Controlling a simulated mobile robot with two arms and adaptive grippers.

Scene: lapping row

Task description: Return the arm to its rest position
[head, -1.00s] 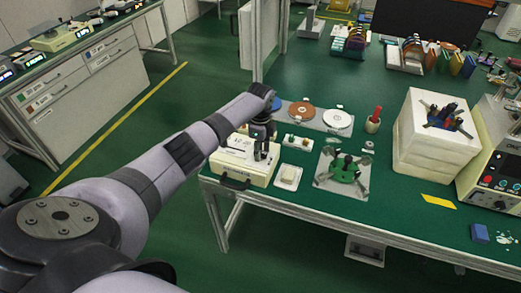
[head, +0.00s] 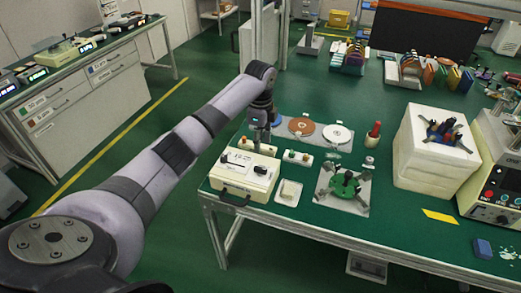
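My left arm reaches in from the left, and its gripper (head: 261,143) points down over the back edge of a cream box with a dial face (head: 243,176) on the green bench (head: 300,222). The gripper's two dark fingers look a little apart, with nothing seen between them. The fingertips are small in the view, and I cannot tell their exact height above the box. My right gripper is not in view.
Near the gripper are a small block with buttons (head: 298,157), a white pad (head: 289,192), a copper disc (head: 302,126), a white disc (head: 337,134) and a green fixture (head: 345,184). A white foam block (head: 433,150) stands right. The floor left of the bench is clear.

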